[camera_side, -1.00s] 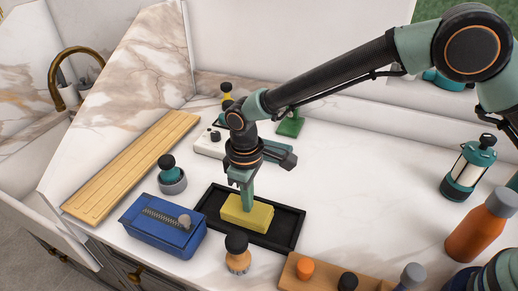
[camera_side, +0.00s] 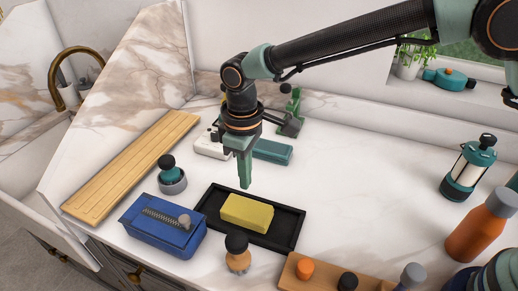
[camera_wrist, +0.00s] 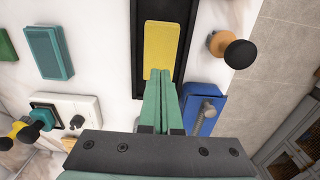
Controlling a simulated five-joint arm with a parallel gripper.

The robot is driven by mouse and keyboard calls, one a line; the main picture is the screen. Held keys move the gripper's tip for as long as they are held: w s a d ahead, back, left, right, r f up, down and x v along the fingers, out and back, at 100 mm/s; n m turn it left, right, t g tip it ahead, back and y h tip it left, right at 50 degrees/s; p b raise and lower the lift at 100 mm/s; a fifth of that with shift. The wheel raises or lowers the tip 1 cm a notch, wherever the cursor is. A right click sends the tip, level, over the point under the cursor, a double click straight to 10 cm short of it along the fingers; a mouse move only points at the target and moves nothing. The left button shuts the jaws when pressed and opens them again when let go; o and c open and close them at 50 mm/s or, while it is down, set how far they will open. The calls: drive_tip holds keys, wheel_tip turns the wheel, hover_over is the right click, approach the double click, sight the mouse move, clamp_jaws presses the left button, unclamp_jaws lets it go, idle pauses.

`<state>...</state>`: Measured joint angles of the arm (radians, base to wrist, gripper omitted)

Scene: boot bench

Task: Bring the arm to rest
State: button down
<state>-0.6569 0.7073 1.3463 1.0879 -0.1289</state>
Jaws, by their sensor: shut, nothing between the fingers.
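My gripper (camera_side: 245,185) is shut and empty, pointing down above the back edge of the black tray (camera_side: 285,240). In the wrist view its fingers (camera_wrist: 160,75) are pressed together, with their tips in front of the near end of the yellow block. The yellow block (camera_side: 247,212) lies flat in the tray, apart from the fingers in the side view. It also shows in the wrist view (camera_wrist: 158,45).
A teal block (camera_side: 273,151) and a white device (camera_side: 212,146) lie behind my gripper. A lantern (camera_side: 467,170) and an orange bottle (camera_side: 480,228) stand at right.

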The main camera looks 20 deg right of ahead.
drive_tip(key=shift+r, duration=0.2)
drive_tip(key=s+d+r+m+t, duration=0.1)
drive_tip(key=d+r+m, duration=0.1)
drive_tip(key=d+r, duration=0.5)
drive_tip(key=d+r+m+t, duration=0.15)
drive_tip(key=d+r, duration=0.35)
drive_tip(key=d, duration=0.5)
drive_tip(key=s+d+r+m+t, duration=0.1)
drive_tip(key=s+d+m+t, duration=0.2)
drive_tip(key=s+d, duration=0.7)
drive_tip(key=d+m, duration=0.2)
drive_tip(key=d, duration=0.2)
drive_tip(key=shift+s+r, duration=0.2)
